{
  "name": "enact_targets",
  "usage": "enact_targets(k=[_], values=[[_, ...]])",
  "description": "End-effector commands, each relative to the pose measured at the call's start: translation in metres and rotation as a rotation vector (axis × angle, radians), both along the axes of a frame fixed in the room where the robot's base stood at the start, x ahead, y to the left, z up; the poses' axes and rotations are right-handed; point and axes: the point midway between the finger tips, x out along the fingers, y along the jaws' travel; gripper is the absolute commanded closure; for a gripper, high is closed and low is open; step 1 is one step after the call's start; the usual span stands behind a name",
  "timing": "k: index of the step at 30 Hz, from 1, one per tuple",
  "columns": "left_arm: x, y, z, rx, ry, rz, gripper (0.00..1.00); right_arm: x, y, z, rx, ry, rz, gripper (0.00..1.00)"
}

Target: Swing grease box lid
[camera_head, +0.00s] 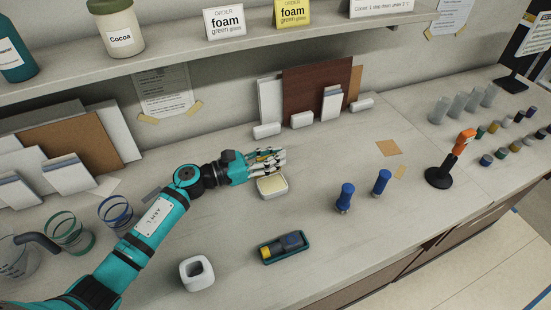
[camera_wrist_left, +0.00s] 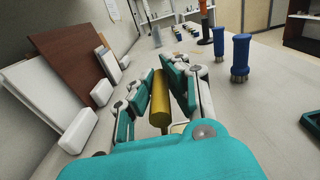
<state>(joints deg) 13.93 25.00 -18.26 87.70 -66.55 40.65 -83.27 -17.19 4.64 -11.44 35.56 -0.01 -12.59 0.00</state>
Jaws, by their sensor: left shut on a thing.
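A small white box (camera_head: 272,187) with a pale yellow top face sits on the counter, just in front of my left gripper. My left gripper (camera_head: 272,159) reaches in low from the left, at the box's far side. In the left wrist view the gripper (camera_wrist_left: 168,92) is shut on an upright yellow cylindrical piece (camera_wrist_left: 160,95). A small pale yellow edge of the box (camera_wrist_left: 178,128) shows below the fingers. I cannot tell whether the yellow piece is joined to the box or its lid. My right gripper is not in view.
Two blue-handled tools (camera_head: 345,197) stand to the right. A dark tray (camera_head: 284,248) and a white square cup (camera_head: 196,273) lie nearer. Boards (camera_head: 318,90) with white blocks lean at the wall behind. A shelf (camera_head: 215,47) overhangs the back. The counter between is clear.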

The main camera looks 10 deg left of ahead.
Motion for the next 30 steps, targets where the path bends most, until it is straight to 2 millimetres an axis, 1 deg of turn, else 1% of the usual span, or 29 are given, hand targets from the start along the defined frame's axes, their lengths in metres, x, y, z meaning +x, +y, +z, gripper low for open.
enact_targets(k=[1, 5, 6, 9, 20, 21, 27, 30], values=[[0.005, 0.003, -0.003, -0.024, 0.037, -0.002, 1.0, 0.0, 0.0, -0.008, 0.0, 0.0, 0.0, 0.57], [0.016, 0.011, -0.003, -0.113, 0.169, 0.0, 1.0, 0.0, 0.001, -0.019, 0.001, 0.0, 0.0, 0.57], [0.019, 0.013, -0.005, -0.131, 0.196, 0.0, 1.0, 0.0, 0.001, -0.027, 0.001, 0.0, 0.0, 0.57], [0.023, 0.016, -0.004, -0.136, 0.202, 0.0, 1.0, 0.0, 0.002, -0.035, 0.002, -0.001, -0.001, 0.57], [0.025, 0.018, -0.001, -0.134, 0.201, 0.003, 1.0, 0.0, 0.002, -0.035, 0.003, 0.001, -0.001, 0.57], [0.025, 0.018, -0.001, -0.134, 0.2, 0.004, 0.89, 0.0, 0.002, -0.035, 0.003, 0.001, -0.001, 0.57], [0.025, 0.017, -0.001, -0.134, 0.2, 0.002, 0.63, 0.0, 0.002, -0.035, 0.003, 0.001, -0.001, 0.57], [0.025, 0.017, -0.001, -0.135, 0.201, 0.001, 0.62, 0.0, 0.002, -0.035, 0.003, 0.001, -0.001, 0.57]])
